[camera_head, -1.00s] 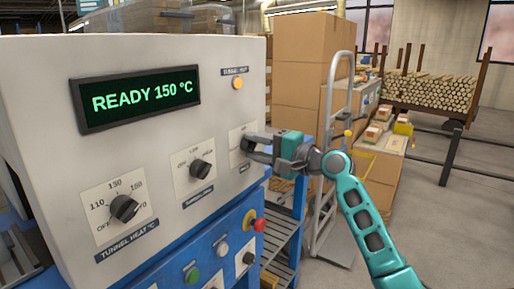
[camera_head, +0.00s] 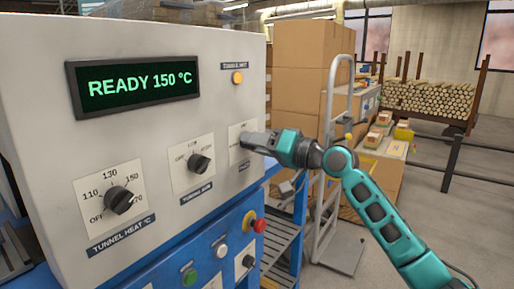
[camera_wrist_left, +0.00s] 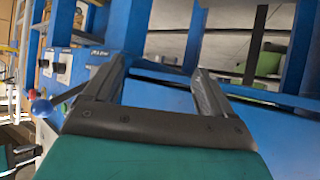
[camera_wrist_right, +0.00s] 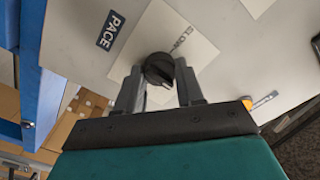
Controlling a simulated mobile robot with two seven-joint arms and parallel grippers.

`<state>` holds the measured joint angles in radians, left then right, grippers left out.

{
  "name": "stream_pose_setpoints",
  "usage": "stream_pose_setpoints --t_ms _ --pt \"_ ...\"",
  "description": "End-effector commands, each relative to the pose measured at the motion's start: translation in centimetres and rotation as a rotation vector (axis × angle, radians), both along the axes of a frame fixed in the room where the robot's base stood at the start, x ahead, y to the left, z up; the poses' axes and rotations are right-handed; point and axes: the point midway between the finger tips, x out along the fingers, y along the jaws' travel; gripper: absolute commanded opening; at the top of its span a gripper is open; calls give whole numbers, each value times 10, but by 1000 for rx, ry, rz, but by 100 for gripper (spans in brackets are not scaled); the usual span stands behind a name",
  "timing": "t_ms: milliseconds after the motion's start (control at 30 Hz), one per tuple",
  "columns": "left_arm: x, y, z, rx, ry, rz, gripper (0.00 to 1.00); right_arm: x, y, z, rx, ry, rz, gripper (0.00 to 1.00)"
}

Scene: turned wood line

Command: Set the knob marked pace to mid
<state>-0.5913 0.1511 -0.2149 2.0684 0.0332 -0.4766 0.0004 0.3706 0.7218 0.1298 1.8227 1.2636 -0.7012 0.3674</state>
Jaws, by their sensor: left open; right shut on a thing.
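The pace knob (camera_wrist_right: 158,69) is black and round, on a white plate beside the blue PACE label (camera_wrist_right: 110,30) in the right wrist view. My right gripper (camera_wrist_right: 160,80) is shut on it, one finger on each side. In the head view my right gripper (camera_head: 245,140) covers the knob, and part of its white plate (camera_head: 236,134) shows. Most of the scale words are hidden or too small to read. My left gripper (camera_wrist_left: 160,80) is open and empty near blue framework in the left wrist view.
The panel also carries a tunnel heat knob (camera_head: 119,199), a middle knob (camera_head: 199,164), a lit orange lamp (camera_head: 238,77) and a display (camera_head: 134,85) reading READY 150 °C. A red button (camera_head: 258,225) sits below. Stacked cartons (camera_head: 308,75) stand behind my right arm.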

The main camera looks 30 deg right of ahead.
Motion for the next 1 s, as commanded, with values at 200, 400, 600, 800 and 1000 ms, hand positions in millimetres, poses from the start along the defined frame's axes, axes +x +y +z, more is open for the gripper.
stream_pose_setpoints --t_ms 200,400,600,800,1000 --pt "0 -1 -4 -6 1 4 85 0 0 -1 -55 -20 1 7" --pt "0 -1 -4 -6 2 4 85 0 0 -1 -69 -26 1 7" --pt "-1 -1 -5 -5 2 3 85 0 0 -1 -69 -26 1 7" --pt "-1 0 -5 -1 3 1 85 0 0 -1 -69 -26 1 46" --pt "-1 1 -5 3 3 -2 85 0 0 0 -68 -27 1 63"
